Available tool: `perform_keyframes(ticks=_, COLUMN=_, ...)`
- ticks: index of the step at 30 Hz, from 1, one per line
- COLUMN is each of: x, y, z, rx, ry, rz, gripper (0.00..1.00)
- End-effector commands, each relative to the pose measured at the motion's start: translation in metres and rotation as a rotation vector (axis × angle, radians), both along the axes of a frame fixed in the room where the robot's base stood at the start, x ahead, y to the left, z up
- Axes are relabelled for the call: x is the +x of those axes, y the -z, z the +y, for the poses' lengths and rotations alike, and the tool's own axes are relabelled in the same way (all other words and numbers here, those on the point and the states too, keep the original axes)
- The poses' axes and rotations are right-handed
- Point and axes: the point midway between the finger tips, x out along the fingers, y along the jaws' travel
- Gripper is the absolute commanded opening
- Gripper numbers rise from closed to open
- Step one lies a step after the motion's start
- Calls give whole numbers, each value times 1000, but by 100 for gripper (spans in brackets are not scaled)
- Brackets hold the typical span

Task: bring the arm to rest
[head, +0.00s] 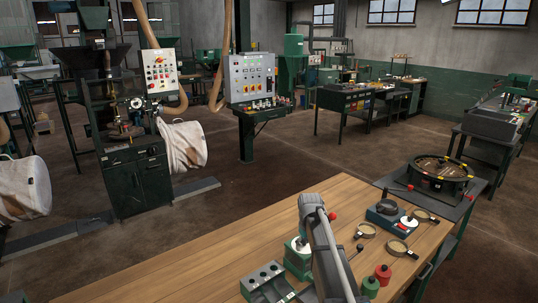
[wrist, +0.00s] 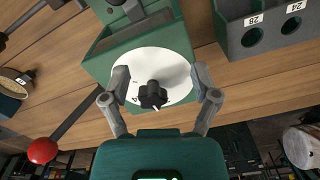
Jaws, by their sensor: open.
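In the wrist view my gripper (wrist: 160,78) is open. Its two grey fingers stand apart on either side of a black knob (wrist: 153,94), with a gap showing on both sides. The knob sits on a white round dial (wrist: 150,62) with dark marks, on a green device (wrist: 102,67). The green device also shows in the head view (head: 297,264) on the wooden table, partly hidden by a grey arm. My gripper cannot be made out in the head view. The height of the fingers above the dial is hard to tell.
A lever with a red ball (wrist: 42,150) lies left of the dial. A grey block with numbered holes (wrist: 268,35) is close by at right. The wooden table (head: 190,262) is bare toward the left. Red and green weights (head: 383,274) and magnifier-like rings (head: 400,248) are at right.

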Motion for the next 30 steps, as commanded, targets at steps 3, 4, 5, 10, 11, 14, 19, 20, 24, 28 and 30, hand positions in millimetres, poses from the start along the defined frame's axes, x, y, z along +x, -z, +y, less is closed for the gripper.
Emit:
perform_keyframes(ticks=3, x=-46, y=0, z=-1, rx=0, ry=39, rz=0, gripper=78)
perform_keyframes(ticks=4, x=-57, y=0, z=-1, rx=0, ry=51, rz=0, gripper=78)
perform_keyframes(ticks=5, x=-69, y=0, z=-1, rx=0, ry=63, rz=0, gripper=78)
perform_keyframes(ticks=10, x=-139, y=0, z=-2, rx=0, ry=141, rz=0, gripper=78)
perform_keyframes(ticks=11, x=-152, y=0, z=-2, rx=-1, ry=154, rz=0, gripper=78)
perform_keyframes(ticks=14, x=-189, y=0, z=-3, rx=-1, ry=199, rz=0, gripper=78)
perform_keyframes(ticks=19, x=-235, y=0, z=-3, rx=-1, ry=255, rz=0, gripper=78)
perform_keyframes(ticks=20, x=-240, y=0, z=-3, rx=-1, ry=263, rz=0, gripper=78)
perform_keyframes(ticks=24, x=-252, y=0, z=-3, rx=-1, ry=282, rz=0, gripper=78)
perform_keyframes(ticks=28, x=-253, y=0, z=-3, rx=-1, ry=286, rz=1, gripper=78)
perform_keyframes(ticks=30, x=-253, y=0, z=-3, rx=-1, ry=286, rz=1, gripper=78)
